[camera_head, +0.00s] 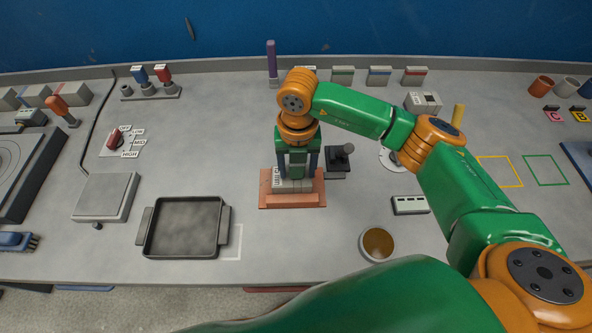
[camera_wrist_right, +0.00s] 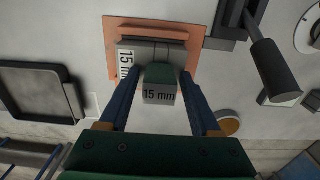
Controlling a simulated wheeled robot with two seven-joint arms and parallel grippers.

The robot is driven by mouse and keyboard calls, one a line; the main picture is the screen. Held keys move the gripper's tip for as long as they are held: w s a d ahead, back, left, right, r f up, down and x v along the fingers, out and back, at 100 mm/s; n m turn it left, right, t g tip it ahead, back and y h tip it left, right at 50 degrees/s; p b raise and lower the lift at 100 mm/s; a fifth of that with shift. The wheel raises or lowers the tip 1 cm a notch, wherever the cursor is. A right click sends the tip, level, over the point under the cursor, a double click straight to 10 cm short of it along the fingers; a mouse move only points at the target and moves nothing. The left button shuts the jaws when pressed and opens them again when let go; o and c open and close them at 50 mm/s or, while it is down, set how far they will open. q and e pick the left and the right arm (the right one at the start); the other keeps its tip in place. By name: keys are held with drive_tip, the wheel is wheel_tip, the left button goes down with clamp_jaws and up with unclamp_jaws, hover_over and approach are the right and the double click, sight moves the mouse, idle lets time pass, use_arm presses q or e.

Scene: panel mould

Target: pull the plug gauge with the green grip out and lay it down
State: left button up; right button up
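The plug gauge with the green grip (camera_wrist_right: 160,74) stands in a grey block (camera_wrist_right: 133,52) marked 15 mm. The grip's near end also carries a 15 mm label. The block (camera_head: 291,186) sits on a salmon-coloured base plate (camera_head: 292,201) in the head view. My right gripper (camera_wrist_right: 162,76) comes from above, with its two blue fingers on either side of the grip. A gap seems to show between each finger and the grip, so it looks open. In the head view my right gripper (camera_head: 297,172) hides most of the gauge. My left gripper is not in view.
A dark device with a lever (camera_head: 338,160) stands just right of the base plate. A dark tray (camera_head: 186,227) lies at front left, a cup (camera_head: 377,244) at front right. Yellow (camera_head: 499,171) and green (camera_head: 545,170) outlined squares on the right are bare.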

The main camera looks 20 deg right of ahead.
drive_tip(key=shift+w, duration=0.15)
clamp_jaws()
drive_tip(key=shift+r+p, duration=2.5)
drive_tip(key=shift+r, duration=0.95)
drive_tip(key=shift+r, duration=0.1)
wheel_tip(320, 180, up, 4)
drive_tip(key=p, duration=0.3)
